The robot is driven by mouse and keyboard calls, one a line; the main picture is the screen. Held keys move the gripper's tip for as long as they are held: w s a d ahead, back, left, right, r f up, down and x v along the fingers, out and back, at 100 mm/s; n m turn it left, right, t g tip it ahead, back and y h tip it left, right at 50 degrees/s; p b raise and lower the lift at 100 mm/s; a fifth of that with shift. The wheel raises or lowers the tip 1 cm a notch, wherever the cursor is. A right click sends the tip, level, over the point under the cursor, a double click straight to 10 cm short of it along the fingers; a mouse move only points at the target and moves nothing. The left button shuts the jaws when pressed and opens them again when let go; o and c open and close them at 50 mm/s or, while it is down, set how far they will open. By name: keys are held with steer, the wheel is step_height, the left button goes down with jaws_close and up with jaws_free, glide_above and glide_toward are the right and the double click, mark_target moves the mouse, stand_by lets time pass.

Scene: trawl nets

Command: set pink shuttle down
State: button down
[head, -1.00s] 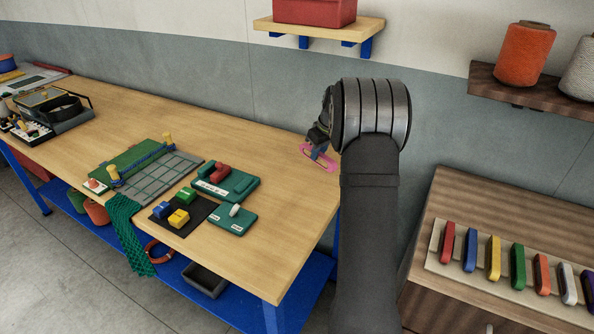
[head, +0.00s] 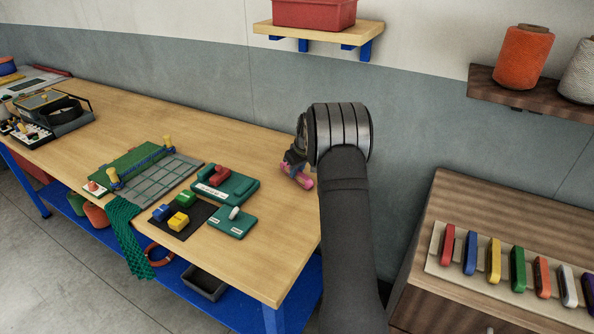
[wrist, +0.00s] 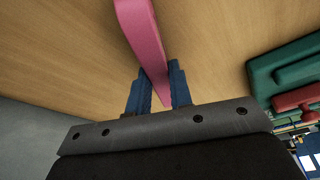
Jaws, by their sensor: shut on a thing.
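The pink shuttle (head: 297,175) is held at the right end of the wooden workbench (head: 262,258) in the head view. My gripper (head: 291,166) is shut on it, partly hidden behind my arm. In the wrist view the pink shuttle (wrist: 143,38) runs up from between the two blue fingers of my gripper (wrist: 158,90). Bare wood of the bench lies behind it. I cannot tell whether the shuttle touches the bench.
A green tray with a red piece (head: 223,187), a small green board (head: 232,222) and a dark mat with coloured blocks (head: 190,218) lie left of my gripper. Several coloured shuttles rest on a rack (head: 480,268) at the right.

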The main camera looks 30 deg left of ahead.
steer(key=shift+f, duration=0.15)
steer(key=c, duration=1.3)
jaws_free()
steer(key=v, duration=1.2)
steer(key=shift+s, duration=0.1)
